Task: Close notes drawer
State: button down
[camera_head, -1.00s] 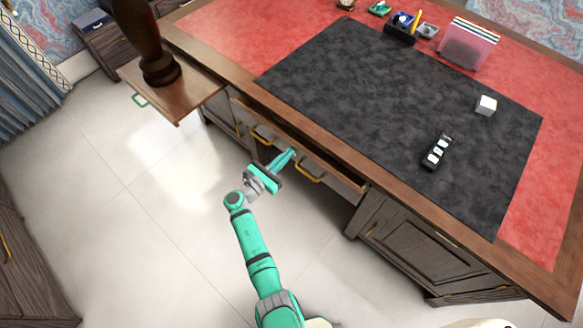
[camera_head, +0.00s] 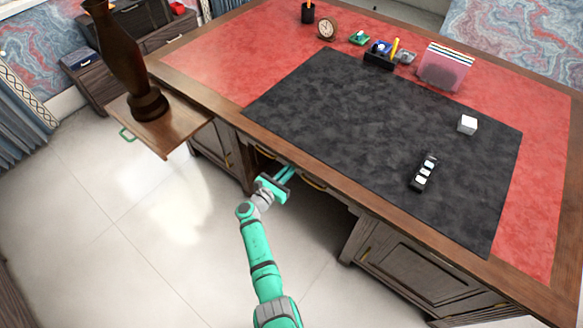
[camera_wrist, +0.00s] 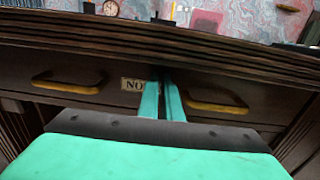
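The notes drawer (camera_wrist: 120,98) is the wide dark wood front under the desk top, with two brass handles (camera_wrist: 68,84) and a label partly covered by my fingers, of which "NO" shows. In the head view, brass handles (camera_head: 315,185) show just under the desk edge, and little of the drawer sticks out; I cannot tell if it is fully flush. My gripper (camera_head: 287,171) is at the drawer front between the two handles. Its teal fingers (camera_wrist: 161,84) are together with nothing between them, pointing at the front and at or very near it.
A pulled-out wooden board (camera_head: 180,137) at the left carries a dark vase (camera_head: 120,60). Desk cabinets (camera_head: 420,275) stand right of the open knee space. The desk top holds a black mat (camera_head: 350,120), a remote-like object (camera_head: 423,172) and a white cube (camera_head: 467,124). Floor at left is clear.

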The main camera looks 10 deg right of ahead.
jog(key=shift+d+r, duration=0.2)
jog(key=shift+d, duration=0.35)
jog(key=shift+s+a+f, duration=0.1)
jog(key=shift+a, duration=0.35)
jog(key=v, duration=1.4)
jog(key=shift+a, duration=0.15)
